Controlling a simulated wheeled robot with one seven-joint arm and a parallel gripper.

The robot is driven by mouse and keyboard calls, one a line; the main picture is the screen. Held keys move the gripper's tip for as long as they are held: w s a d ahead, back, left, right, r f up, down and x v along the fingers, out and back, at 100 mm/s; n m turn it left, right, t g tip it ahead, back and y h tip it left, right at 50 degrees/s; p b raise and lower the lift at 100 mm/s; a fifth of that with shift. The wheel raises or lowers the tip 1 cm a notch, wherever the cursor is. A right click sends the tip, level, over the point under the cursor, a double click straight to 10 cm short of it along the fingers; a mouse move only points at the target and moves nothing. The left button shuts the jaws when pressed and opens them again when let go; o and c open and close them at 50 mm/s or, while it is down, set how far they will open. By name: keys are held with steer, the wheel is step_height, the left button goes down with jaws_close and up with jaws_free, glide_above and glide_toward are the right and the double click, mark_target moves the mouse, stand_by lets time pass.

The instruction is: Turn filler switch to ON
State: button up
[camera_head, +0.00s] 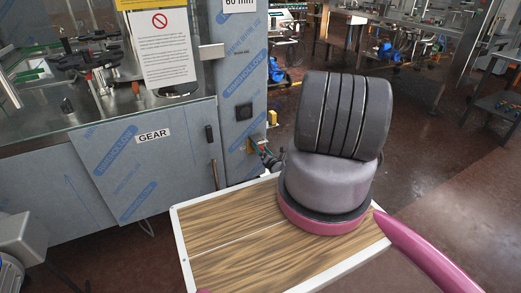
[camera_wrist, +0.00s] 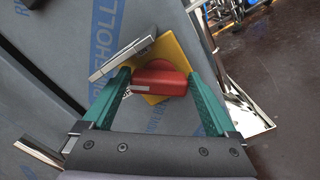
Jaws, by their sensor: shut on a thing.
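The filler switch is a red rotary knob (camera_wrist: 161,84) on a yellow plate (camera_wrist: 178,52) fixed to the blue-film-wrapped cabinet. My gripper (camera_wrist: 160,80) has its green fingers on either side of the red knob and is shut on it. The knob lies roughly crosswise between the fingers in the wrist view. In the head view my gripper (camera_head: 262,148) is at the cabinet's right edge, small and partly hidden behind my arm.
A metal handle-like piece (camera_wrist: 122,59) sticks out close to the left finger. A GEAR-labelled panel (camera_head: 150,160) is farther left. The brown floor (camera_head: 450,180) on the right is open.

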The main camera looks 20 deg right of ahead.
steer(key=m, duration=0.5)
steer(key=shift+s+d+f+m, duration=0.1)
steer(key=shift+d+f+m, duration=0.1)
steer(key=shift+f+m, duration=0.1)
steer(key=m, duration=0.4)
steer(key=shift+f+m, duration=0.25)
steer(key=shift+m, duration=0.15)
steer(key=o, duration=1)
steer(key=shift+s, duration=0.1)
steer(key=s, duration=1)
steer(key=shift+s+d, duration=0.2)
steer(key=shift+s, duration=0.15)
